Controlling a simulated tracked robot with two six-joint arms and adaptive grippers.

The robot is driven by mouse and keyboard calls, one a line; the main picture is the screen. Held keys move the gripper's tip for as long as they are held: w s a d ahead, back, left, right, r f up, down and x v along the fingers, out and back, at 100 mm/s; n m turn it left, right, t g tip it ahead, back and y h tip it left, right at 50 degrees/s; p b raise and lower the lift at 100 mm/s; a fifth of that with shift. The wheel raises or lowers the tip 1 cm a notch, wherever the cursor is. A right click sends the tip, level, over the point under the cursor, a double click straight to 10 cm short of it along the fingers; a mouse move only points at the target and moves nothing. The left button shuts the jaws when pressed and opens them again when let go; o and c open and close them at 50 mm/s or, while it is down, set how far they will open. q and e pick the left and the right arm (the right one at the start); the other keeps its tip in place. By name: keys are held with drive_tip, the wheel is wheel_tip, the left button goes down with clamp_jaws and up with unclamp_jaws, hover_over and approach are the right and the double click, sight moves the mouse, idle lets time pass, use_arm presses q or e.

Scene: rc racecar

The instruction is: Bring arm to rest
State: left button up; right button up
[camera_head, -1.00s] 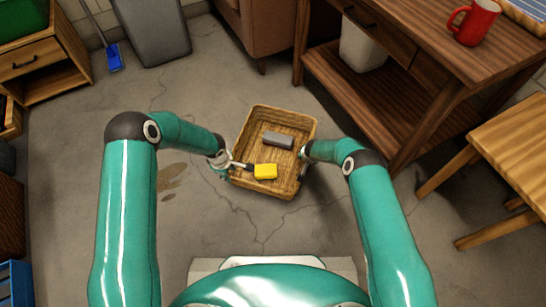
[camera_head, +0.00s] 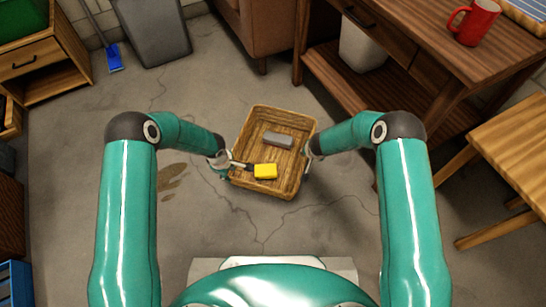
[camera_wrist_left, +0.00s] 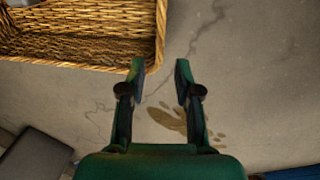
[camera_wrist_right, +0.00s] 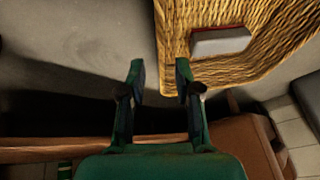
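My left gripper (camera_head: 228,165) is at the left side of a wicker basket (camera_head: 245,123). In the left wrist view its two fingers (camera_wrist_left: 160,75) stand apart with nothing between them, and the basket rim (camera_wrist_left: 158,45) is just beyond them. My right gripper (camera_head: 308,160) is at the basket's right side, partly hidden by its own arm. In the right wrist view its fingers (camera_wrist_right: 160,75) are apart and empty, close to the basket wall (camera_wrist_right: 172,30).
The basket holds a grey block (camera_head: 278,139) and a yellow piece (camera_head: 265,171). A wooden desk (camera_head: 400,85) with a red mug (camera_head: 473,20) stands at right, beside a wooden stool (camera_head: 510,150). A dark bin (camera_head: 155,35) is at back left. Floor in front of the basket is clear.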

idle(0.3)
